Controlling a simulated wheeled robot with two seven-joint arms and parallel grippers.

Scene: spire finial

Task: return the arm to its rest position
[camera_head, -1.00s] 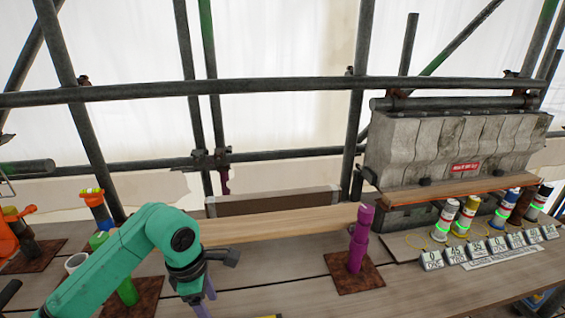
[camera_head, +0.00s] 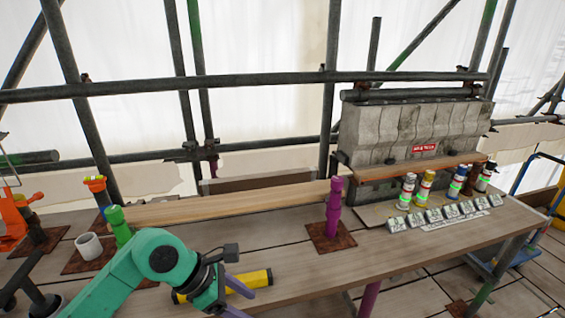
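My teal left arm comes in from the lower left. Its gripper (camera_head: 238,298) has two purple fingers spread apart, with nothing seen between them, low over the front of the bench. A yellow tube with dark ends (camera_head: 256,278) lies behind the gripper and is partly hidden by it. I cannot tell how close the fingers are to it. My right gripper is not in view.
A purple post (camera_head: 334,207) stands on a rusty plate mid-bench. A green post (camera_head: 118,227) and white cup (camera_head: 89,246) stand left. Several banded cylinders (camera_head: 424,187) and labelled blocks (camera_head: 435,214) stand right, before a stone block (camera_head: 415,130). Bench front right is clear.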

